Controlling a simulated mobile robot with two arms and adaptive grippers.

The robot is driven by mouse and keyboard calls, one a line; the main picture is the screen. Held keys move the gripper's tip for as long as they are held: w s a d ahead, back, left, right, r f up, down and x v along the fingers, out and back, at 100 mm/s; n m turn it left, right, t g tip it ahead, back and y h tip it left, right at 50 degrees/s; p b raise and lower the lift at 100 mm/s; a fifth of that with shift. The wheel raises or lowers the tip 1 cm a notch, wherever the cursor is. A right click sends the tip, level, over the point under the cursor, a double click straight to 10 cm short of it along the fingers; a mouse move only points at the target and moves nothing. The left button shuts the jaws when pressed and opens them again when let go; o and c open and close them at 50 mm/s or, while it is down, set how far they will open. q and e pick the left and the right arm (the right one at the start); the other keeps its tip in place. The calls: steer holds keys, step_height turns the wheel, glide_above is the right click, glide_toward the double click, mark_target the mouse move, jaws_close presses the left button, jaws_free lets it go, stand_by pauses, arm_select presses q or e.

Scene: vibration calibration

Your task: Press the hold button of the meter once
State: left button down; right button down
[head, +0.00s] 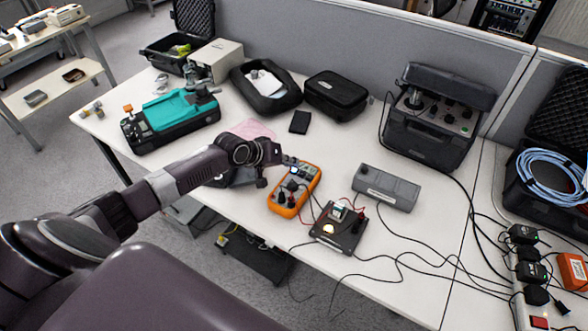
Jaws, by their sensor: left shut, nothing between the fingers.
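The orange handheld meter (286,211) lies on the white table near its front edge, with dark parts and cables on its face. My left arm reaches in from the left, and its dark gripper (284,161) is at the far end of the meter, by its upper left edge. The gripper is shut with nothing in it. The hold button is too small to make out, and I cannot tell whether the fingertips touch the meter. My right gripper is not in view.
A black box with a lit lamp (335,237) and a grey box (387,187) stand right of the meter, joined by loose cables. A teal and black device (180,107) stands at the left. Black cases line the back, and a large black case (428,135) stands at the back right.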

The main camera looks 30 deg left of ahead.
mark_target(292, 171)
arm_select(q)
step_height(292, 171, up, 5)
steer(key=p, duration=0.4)
steer(key=shift+f, duration=0.1)
stand_by(0.5)
